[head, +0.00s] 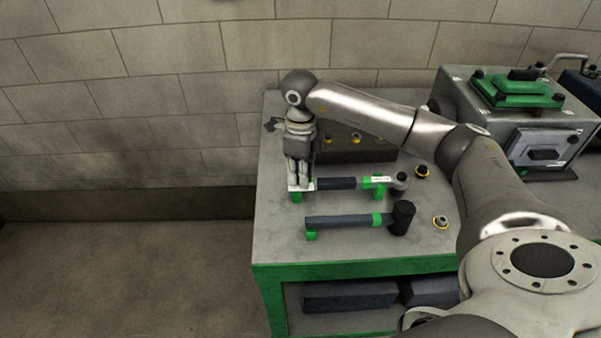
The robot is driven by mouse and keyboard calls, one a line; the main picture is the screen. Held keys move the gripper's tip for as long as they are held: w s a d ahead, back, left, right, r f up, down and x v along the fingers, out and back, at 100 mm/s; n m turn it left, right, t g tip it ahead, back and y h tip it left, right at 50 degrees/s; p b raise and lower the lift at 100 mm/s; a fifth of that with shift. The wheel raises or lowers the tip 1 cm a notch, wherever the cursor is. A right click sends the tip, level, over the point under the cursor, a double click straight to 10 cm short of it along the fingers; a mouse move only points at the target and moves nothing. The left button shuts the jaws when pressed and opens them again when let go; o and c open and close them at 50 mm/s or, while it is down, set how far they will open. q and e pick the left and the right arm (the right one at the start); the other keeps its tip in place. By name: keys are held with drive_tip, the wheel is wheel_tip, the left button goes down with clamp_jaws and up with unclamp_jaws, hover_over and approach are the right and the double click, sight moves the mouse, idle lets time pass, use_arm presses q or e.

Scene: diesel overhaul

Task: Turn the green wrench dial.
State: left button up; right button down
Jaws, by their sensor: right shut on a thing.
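The wrench (337,183) lies along the bench top with a dark handle, a green collar with a white patch (378,182), and a dark head at its right end. Green rests show under it. My right gripper (299,184) points down at the wrench's left end and is shut on it. The fingers cover that end, so the dial there cannot be made out clearly. A small white piece shows beside the fingertips. My left gripper is not in view.
A hammer (350,221) lies in front of the wrench on a green rest. A dark block (350,150) stands behind, and a grey machine with a green top (518,88) stands at the right.

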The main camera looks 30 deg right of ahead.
idle(0.5)
drive_tip(key=c, duration=1.3)
unclamp_jaws()
drive_tip(key=shift+o, duration=0.2)
wheel_tip(320, 180, up, 12)
